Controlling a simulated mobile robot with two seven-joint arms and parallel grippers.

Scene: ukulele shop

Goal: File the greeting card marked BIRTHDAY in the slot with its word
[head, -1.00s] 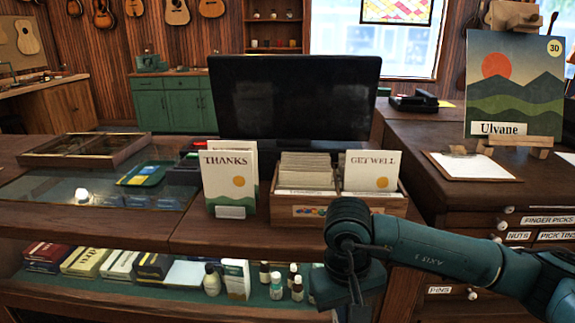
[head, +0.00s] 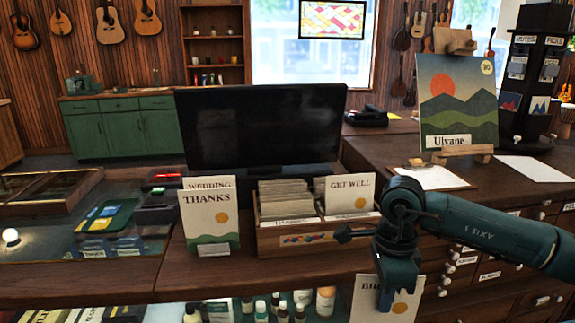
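The card (head: 405,306) in my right gripper (head: 386,302) is cream, with an orange sun and a word starting "BI"; the gripper hides the rest. The gripper points down, shut on the card's upper part, in front of the counter and below the box. A wooden card box (head: 345,238) stands on the counter, up and left of the gripper. Its left section holds a row of packed cards (head: 285,197); its right section holds a GET WELL card (head: 350,195). My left gripper is out of view.
A THANKS card (head: 210,222) stands left of the box, with a WEDDING card (head: 208,182) behind it. A black monitor (head: 260,125) rises behind the box. A painting (head: 457,95) on an easel and a clipboard (head: 430,178) are at the right.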

